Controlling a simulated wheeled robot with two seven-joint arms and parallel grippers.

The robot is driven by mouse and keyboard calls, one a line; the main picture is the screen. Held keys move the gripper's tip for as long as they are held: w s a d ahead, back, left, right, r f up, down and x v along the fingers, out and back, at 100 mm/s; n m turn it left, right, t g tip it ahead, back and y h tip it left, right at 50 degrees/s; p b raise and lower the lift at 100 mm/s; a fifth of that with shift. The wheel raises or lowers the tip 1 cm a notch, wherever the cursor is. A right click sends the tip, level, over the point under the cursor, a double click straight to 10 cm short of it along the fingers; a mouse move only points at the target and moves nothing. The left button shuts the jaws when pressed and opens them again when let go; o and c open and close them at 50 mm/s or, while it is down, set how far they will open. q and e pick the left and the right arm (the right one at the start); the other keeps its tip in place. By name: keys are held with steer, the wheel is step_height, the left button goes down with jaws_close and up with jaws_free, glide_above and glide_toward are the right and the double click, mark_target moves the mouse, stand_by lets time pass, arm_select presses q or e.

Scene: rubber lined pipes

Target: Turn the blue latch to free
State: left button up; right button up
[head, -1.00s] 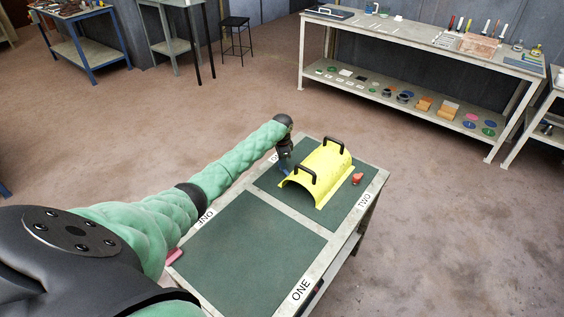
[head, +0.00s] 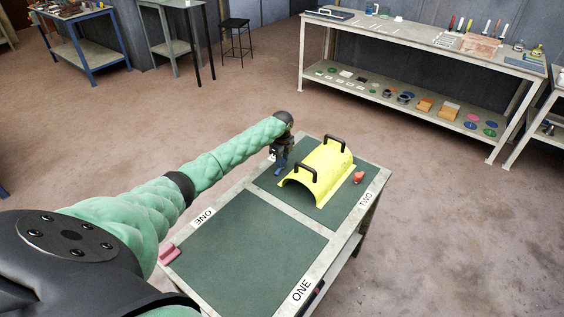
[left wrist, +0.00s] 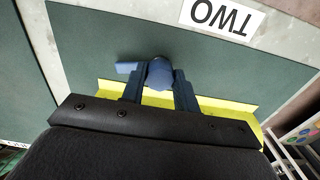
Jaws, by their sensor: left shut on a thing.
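The blue latch (left wrist: 158,72) shows in the left wrist view as a rounded knob with a short lever pointing left. It sits on the green mat (left wrist: 90,50) beside the yellow half-pipe cover (left wrist: 255,110). My left gripper (left wrist: 160,80) is shut on the knob, one finger on each side. In the head view my left gripper (head: 280,163) is low at the left side of the yellow cover (head: 322,172), and it mostly hides the latch there. A red latch (head: 359,177) stands on the cover's right side. My right gripper is not in view.
The cover has two black handles (head: 333,139) on top. The near mat marked ONE (head: 245,250) is bare. A pink block (head: 169,254) lies at the table's left edge. A long bench (head: 420,40) with tools and parts stands at the back right.

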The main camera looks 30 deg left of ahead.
arm_select(q)
steer(key=shift+m+b, duration=0.4)
steer(key=shift+m, duration=0.9)
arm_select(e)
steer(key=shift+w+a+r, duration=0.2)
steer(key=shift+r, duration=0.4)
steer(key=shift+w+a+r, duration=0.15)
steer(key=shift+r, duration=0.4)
arm_select(q)
steer(key=o, duration=1)
steer(key=shift+r, duration=0.1)
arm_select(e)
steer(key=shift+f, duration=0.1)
arm_select(q)
steer(key=shift+r, duration=0.25)
step_height(320, 180, up, 6)
steer(key=shift+f+b, duration=0.1)
steer(key=shift+b, duration=1.05)
steer(key=shift+r, duration=0.7)
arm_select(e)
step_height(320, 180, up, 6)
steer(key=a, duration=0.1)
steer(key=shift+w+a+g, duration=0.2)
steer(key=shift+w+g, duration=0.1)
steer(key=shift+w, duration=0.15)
